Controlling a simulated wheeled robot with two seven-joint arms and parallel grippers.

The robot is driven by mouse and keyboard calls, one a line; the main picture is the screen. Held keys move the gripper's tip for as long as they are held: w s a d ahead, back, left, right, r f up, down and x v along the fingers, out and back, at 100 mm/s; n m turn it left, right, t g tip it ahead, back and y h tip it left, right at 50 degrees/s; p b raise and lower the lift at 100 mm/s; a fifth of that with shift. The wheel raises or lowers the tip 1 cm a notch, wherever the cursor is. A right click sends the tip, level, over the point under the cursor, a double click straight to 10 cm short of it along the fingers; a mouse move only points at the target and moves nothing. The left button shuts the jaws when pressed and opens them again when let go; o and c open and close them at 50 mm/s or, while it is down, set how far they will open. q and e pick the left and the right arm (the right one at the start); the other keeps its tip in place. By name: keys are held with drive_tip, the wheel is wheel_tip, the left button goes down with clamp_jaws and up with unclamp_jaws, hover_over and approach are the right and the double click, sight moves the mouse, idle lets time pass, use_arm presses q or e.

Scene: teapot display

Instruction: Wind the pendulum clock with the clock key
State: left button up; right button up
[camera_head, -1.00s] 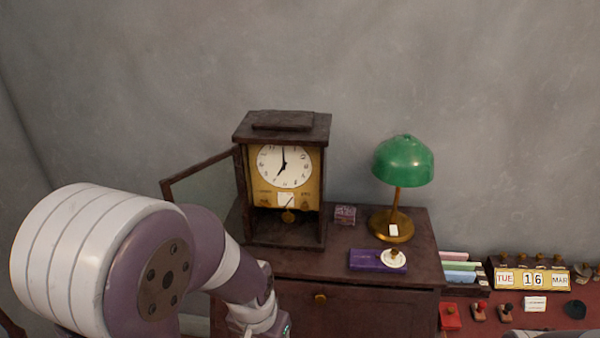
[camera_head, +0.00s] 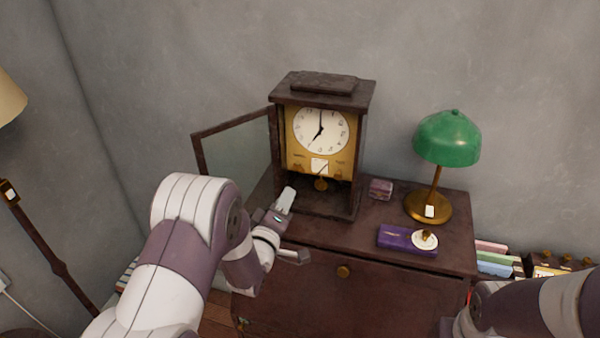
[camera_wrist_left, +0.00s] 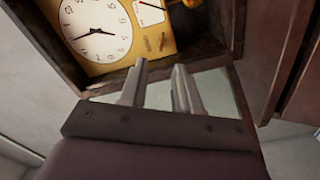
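The pendulum clock (camera_head: 368,130) stands on the cabinet, its glass door (camera_head: 235,145) swung open to the left. Its white dial (camera_head: 320,130) and gold face plate show, with a pendulum bob (camera_head: 321,184) below. In the left wrist view the dial (camera_wrist_left: 97,28) is tilted and close. My left gripper (camera_head: 292,228) is open in front of the clock's lower left side. Its fingers (camera_wrist_left: 160,85) are apart with nothing between them. I cannot make out the clock key for certain. My right arm shows at the lower right; its fingers are out of view.
The cabinet (camera_head: 375,265) also bears a green lamp (camera_head: 447,138), a purple case (camera_head: 400,240) with a round white piece (camera_head: 425,239) at its right end, and a small box (camera_head: 380,189). The open door stands near my left arm. A floor lamp (camera_head: 45,245) stands far left.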

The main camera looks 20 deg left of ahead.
sight(300, 171)
use_arm(q)
drive_tip(key=w+p, duration=0.1)
drive_tip(key=w, duration=0.4)
drive_tip(key=w+p, duration=0.1)
drive_tip(key=w, duration=0.4)
drive_tip(key=shift+w+d+p, duration=0.2)
drive_tip(key=shift+w+p, duration=0.1)
drive_tip(key=shift+p, duration=0.05)
drive_tip(key=shift+w+f, duration=0.1)
drive_tip(key=shift+w, duration=0.15)
clamp_jaws()
